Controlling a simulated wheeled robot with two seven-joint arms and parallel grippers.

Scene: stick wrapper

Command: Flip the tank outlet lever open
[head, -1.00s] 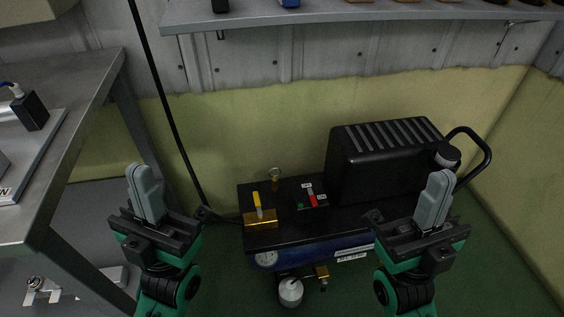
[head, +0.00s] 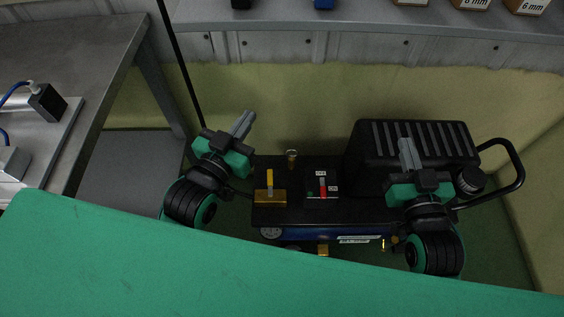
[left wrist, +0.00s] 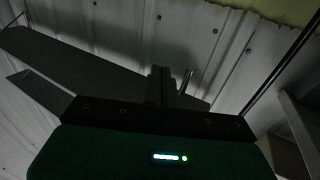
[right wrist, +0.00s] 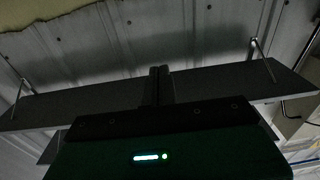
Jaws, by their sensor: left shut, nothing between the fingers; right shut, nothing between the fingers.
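A black compressor (head: 340,210) with a blue tank (head: 310,233) stands on the floor in the head view. A yellow-handled lever (head: 270,178) stands upright on a brass block (head: 270,197) on its top left. A small brass fitting (head: 323,250) shows at the tank's front, partly hidden; I cannot tell which part is the outlet lever. My left gripper (head: 243,122) is shut and empty, up and left of the yellow lever. My right gripper (head: 407,150) is shut and empty, in front of the motor cover. Neither wrist view shows the compressor.
A red switch (head: 323,188) sits right of the yellow lever. The ribbed motor cover (head: 370,150) and a black handle (head: 516,165) stand at right. A metal table (head: 90,60) is at left, and a shelf (head: 370,22) runs above. Free floor shows beyond the compressor's right end.

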